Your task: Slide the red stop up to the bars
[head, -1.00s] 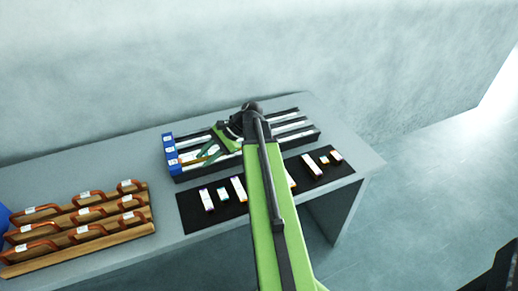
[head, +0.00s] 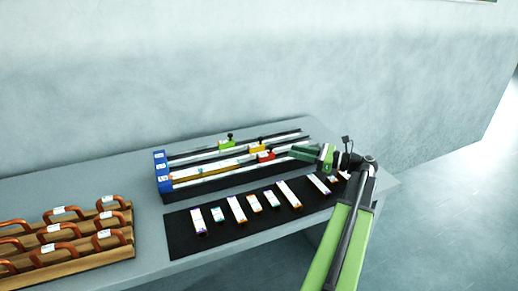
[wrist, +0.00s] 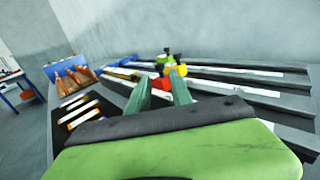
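In the wrist view the red stop (wrist: 161,84) shows beyond and between my fingertips. Orange-brown bars (head: 186,176) lie in the front channel near the blue end, with a gap between them and the red stop. My gripper (head: 297,152) is just right of the red stop, fingers pointing left along the rail. Its two green fingers (wrist: 160,88) are apart with nothing held between them; they appear not to touch the stop.
A yellow stop (head: 257,147) and a green stop (head: 227,144) sit on the rails behind. Blue end blocks (head: 161,174) close the left end. Several labelled bars lie on a black mat (head: 180,240) in front. A wooden rack (head: 122,255) with orange handles stands left.

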